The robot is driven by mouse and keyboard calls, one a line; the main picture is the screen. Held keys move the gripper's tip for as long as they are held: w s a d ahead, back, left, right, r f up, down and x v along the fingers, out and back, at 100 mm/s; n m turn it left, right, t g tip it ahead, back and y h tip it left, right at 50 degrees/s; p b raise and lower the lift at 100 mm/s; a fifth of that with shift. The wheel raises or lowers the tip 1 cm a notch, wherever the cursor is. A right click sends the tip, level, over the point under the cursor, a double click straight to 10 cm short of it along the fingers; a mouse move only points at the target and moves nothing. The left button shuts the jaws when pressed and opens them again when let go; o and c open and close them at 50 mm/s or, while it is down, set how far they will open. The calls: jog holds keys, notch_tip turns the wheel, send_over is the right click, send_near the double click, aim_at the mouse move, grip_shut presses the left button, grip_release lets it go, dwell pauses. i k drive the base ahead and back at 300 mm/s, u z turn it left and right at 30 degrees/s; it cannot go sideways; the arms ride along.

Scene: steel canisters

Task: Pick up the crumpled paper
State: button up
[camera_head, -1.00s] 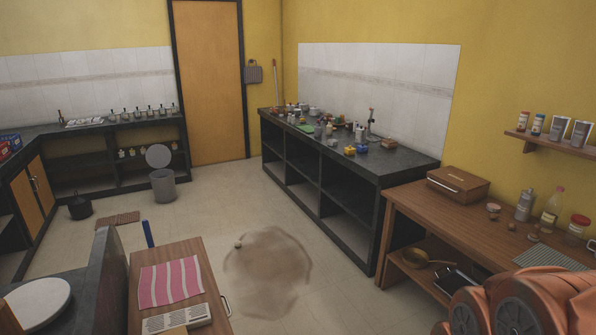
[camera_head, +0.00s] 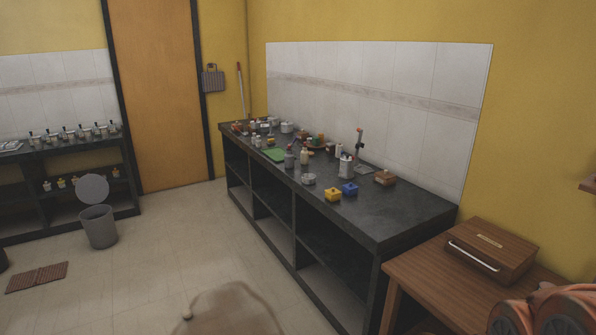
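A small pale lump (camera_head: 187,317) lies on the floor at the bottom of the view, by the edge of a brown stain. It may be the crumpled paper, but it is too small to tell. Nothing is touching it. My gripper is not in view; only orange parts of my arm show at the lower right corner.
A brown stain (camera_head: 236,312) marks the floor. A long dark counter (camera_head: 400,215) with several small items stands to the right, and a wooden table (camera_head: 420,275) with a box (camera_head: 492,250) nearer. A grey bin (camera_head: 98,228) and a slatted mat (camera_head: 37,277) are left. The middle floor is clear.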

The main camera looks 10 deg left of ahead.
aim_at(187, 314)
jog(key=u, duration=0.25)
jog(key=i, duration=1.95)
jog(key=u, duration=1.55)
jog(key=i, duration=1)
jog(key=u, duration=1.15)
jog(key=i, duration=0.3)
jog(key=u, duration=0.15)
